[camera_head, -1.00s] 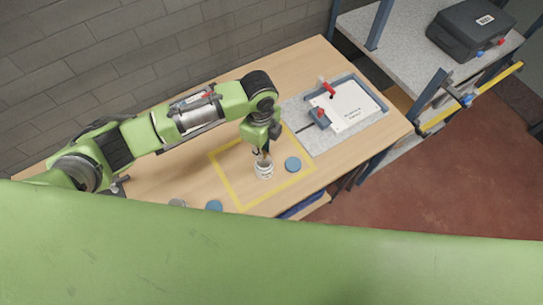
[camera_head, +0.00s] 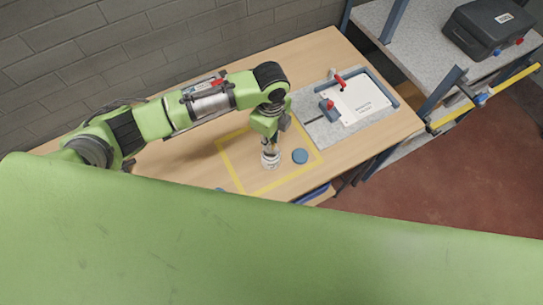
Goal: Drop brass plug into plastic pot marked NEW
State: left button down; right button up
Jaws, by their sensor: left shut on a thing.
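The plastic pot (camera_head: 270,163) is a small clear and white container standing inside the yellow taped rectangle on the wooden bench. Its marking is too small to read. My left gripper (camera_head: 270,145) points down directly over the pot's mouth, with its fingertips at or just above the rim. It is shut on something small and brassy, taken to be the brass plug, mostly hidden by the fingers. I cannot tell whether the plug is inside the rim. A blue round lid (camera_head: 300,156) lies just right of the pot. My right gripper is not in view.
A grey mat with a clamped white plate (camera_head: 362,103) and red-handled parts lies at the bench's right end. A black case (camera_head: 490,28) sits on a grey shelf beyond. My own green body covers the foreground. The bench (camera_head: 185,170) left of the tape is mostly clear.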

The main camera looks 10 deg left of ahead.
pick_arm(q)
jog(key=shift+f, duration=0.35)
jog(key=shift+f, duration=0.15)
jog(key=shift+f, duration=0.25)
jog(key=shift+f, duration=0.15)
dwell(0.5)
jog(key=c, duration=1.8)
grip_release()
notch_tip(320, 180, up, 12)
